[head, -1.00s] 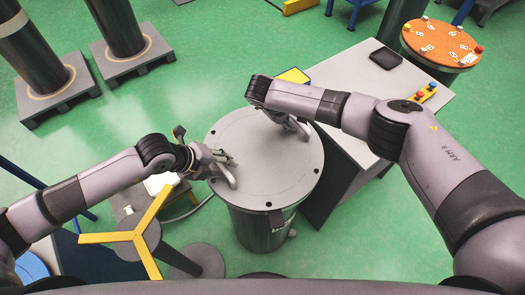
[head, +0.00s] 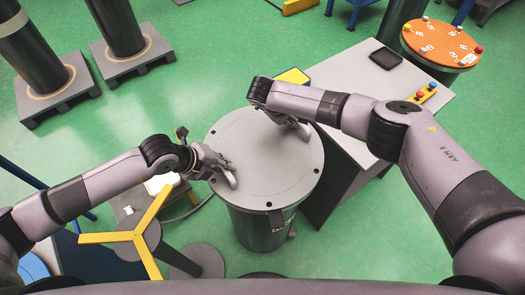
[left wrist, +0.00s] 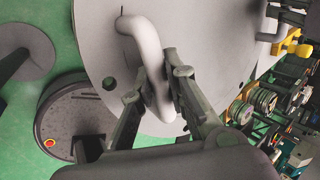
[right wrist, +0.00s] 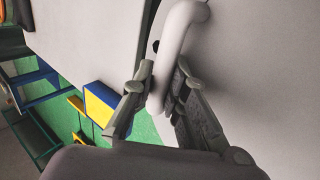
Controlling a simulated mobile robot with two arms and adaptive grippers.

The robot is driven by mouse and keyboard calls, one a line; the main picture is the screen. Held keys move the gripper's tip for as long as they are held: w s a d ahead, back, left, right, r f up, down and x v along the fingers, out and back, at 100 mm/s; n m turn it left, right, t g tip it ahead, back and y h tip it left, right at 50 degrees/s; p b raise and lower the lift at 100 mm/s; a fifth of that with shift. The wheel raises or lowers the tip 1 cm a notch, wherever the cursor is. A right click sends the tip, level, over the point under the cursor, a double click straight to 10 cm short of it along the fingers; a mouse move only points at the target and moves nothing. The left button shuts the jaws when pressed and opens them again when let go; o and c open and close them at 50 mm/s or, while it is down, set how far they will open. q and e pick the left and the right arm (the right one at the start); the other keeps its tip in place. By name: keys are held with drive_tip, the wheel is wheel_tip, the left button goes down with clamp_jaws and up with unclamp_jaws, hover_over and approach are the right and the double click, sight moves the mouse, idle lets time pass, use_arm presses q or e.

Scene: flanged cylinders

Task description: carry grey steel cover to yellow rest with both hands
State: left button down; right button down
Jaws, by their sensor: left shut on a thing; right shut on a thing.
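The grey steel cover (head: 262,165) is a round disc with dark bolt holes, lying on top of a dark grey cylinder (head: 262,230). My left gripper (head: 226,168) is at its left side, shut on a bent bar handle (left wrist: 148,60) of the cover. My right gripper (head: 300,125) is at its upper right, shut on the other handle (right wrist: 178,50); the right arm partly hides that handle in the head view. The yellow rest (head: 135,236), a three-armed yellow star on a grey post, stands left of the cylinder, near my base.
A grey table (head: 400,110) with a black tray (head: 385,58) and a button box (head: 422,97) stands right of the cylinder. An orange round table (head: 440,45) is at upper right. Dark columns on pallets (head: 135,60) stand at upper left. Green floor is open between them.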

idle(0.8)
use_arm(q)
drive_tip(key=shift+w+r, duration=0.2)
drive_tip(key=shift+r, duration=0.05)
use_arm(e)
drive_tip(key=shift+w+r, duration=0.25)
use_arm(q)
drive_tip(key=shift+r, duration=0.1)
use_arm(e)
drive_tip(key=shift+r, duration=0.1)
